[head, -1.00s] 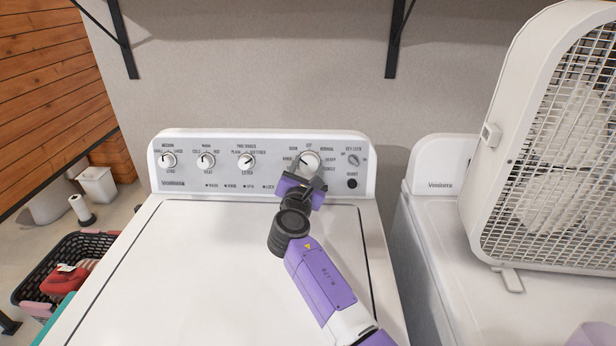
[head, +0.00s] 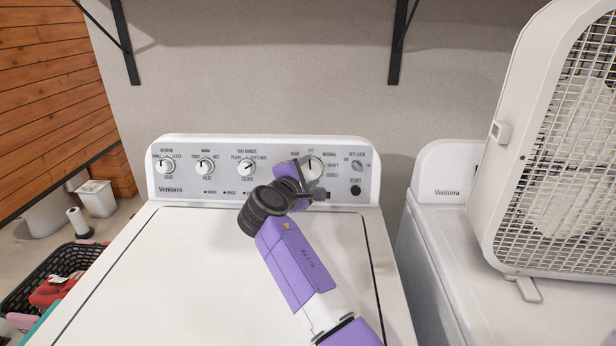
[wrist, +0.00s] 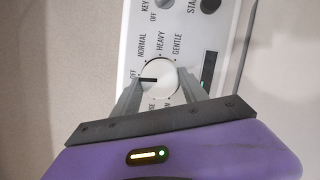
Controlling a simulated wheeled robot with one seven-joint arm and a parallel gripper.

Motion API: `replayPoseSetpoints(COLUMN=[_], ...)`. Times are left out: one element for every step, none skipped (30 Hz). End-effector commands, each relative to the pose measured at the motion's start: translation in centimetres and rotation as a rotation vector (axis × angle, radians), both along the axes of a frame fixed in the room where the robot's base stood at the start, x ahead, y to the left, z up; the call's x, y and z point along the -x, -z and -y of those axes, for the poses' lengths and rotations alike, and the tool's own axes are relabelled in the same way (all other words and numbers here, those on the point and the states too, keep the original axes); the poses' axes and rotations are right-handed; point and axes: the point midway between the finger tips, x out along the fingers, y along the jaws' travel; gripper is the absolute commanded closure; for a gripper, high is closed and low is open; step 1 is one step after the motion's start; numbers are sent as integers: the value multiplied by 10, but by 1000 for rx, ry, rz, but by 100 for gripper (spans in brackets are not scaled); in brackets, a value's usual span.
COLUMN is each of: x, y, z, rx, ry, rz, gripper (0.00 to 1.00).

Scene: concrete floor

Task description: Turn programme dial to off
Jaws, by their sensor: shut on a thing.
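The programme dial (head: 314,165) is a round white knob at the right part of the washer's control panel (head: 225,185). Its labels include OFF at the top, NORMAL, HEAVY and GENTLE. In the wrist view the dial (wrist: 158,76) has a black pointer mark that points left, at the OFF label. My gripper (wrist: 158,88) has one grey finger on each side of the dial and is shut on it. In the head view my gripper (head: 308,182) comes from below left and covers the dial's lower edge and some labels.
Three other knobs, such as the rinse knob (head: 246,167), sit on the panel's left. A small key lock knob (head: 357,165) and a black start button (head: 356,190) are close on the right. A white box fan (head: 505,150) stands on the neighbouring machine (head: 440,190).

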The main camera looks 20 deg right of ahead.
Motion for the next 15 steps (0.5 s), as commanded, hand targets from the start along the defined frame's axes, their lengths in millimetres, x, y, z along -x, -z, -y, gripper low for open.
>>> replayPoseSetpoints(x=[0,0,0,0,0,0,0,0,0,0,0,0,0,0,0], y=[1,1,1,1,1,1,1,0,0,0,0,0,0,0,1], z=[0,0,0,0,0,0,0,1,1,1,1,1,1,1,1], rx=[-20,-30,-42,-50,-57,-64,-69,-74,-79,-82,-84,-87,-87,-87,-88], ry=[7,11,15,18,21,23,25,27,28,29,30,31,31,31,31], rz=[5,7,12,15,17,19,20,22,24,25,25,26,26,26,27], gripper=[90,90,90,90,90,90,90,90,90,90,90,90,90,90,90])
